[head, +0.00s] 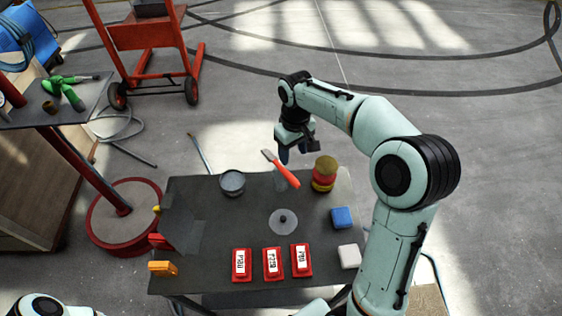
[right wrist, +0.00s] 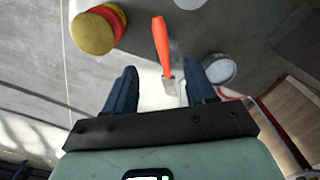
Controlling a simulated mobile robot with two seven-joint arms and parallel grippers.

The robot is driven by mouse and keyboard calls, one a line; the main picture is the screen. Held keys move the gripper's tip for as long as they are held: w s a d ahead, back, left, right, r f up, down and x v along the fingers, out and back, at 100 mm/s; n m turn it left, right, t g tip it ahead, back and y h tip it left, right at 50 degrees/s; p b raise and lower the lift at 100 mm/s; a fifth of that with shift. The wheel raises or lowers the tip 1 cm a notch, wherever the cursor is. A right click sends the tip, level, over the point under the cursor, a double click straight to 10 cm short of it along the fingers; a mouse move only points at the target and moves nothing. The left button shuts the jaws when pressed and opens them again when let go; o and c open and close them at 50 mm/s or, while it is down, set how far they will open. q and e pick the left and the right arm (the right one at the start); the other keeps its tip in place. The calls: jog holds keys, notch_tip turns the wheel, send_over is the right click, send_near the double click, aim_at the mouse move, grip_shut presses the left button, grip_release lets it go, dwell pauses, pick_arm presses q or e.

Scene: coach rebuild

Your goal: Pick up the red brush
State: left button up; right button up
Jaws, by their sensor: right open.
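The red brush (head: 286,174) lies at the far edge of the dark table, its handle over the tabletop and its pale head appearing past the edge. In the right wrist view the brush (right wrist: 160,44) points down the picture, its head end between the finger lines. My right gripper (head: 291,154) is open and empty, just beyond the far edge and close beside the brush head. In the right wrist view its two dark fingers (right wrist: 162,76) are spread apart, and no contact is clear. My left gripper is not in view; only part of my left arm shows.
A yellow-and-red round stack (head: 325,172) stands right of the brush, and a grey tin (head: 232,182) stands left. A grey disc (head: 283,222), a blue block (head: 342,217), a white block (head: 349,256) and red labelled boxes (head: 272,262) lie nearer on the table (head: 205,267).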

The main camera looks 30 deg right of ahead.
send_over(293, 178)
notch_tip(293, 178, down, 6)
jog(key=shift+f, duration=3.2)
grip_shut()
